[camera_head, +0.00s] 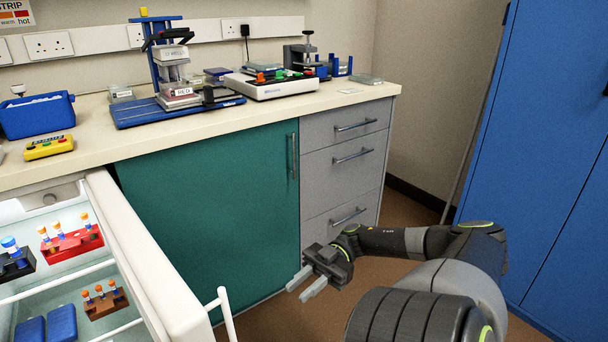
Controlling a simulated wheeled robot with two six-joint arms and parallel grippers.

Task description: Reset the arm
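My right arm comes in from the lower right, bent across the front of the bench. My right gripper (306,286) is open and empty, its two fingers apart and pointing to the lower left. It hangs in front of the teal cupboard door (215,210), near the grey drawers (345,175). It appears to touch nothing. My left arm and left gripper do not show in the view.
An open white drawer or door (150,265) at the lower left has shelves with red, brown and dark tube racks. The bench top (90,160) holds a blue box, a yellow block and instruments. A blue cabinet (540,150) stands right.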

